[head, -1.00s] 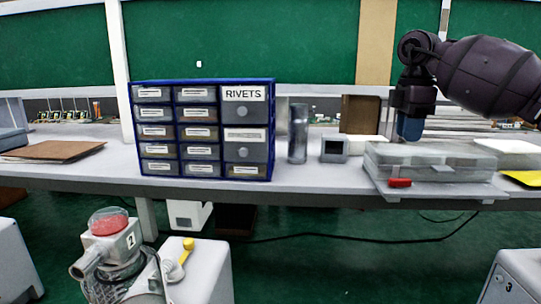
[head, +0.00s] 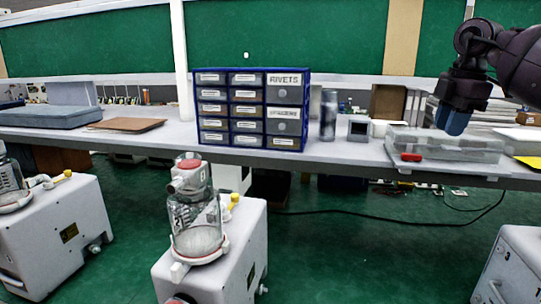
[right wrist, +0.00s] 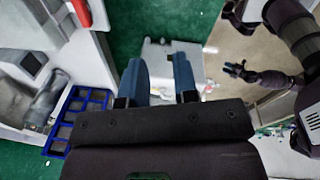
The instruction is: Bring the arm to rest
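My right gripper (head: 452,121) hangs from its arm at the right of the head view, its blue fingertips pointing down in front of the clear organizer case. In the right wrist view the two blue fingers of the right gripper (right wrist: 158,80) stand apart with nothing held between them. Past them lie the green floor and a pale machine. A dark arm, apparently my left one, shows small at the right of the wrist view with its gripper (right wrist: 236,70); its opening is too small to judge. The left gripper is outside the head view.
Canister pumps (head: 197,215) on white carts stand in front. Green floor is open between carts and bench.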

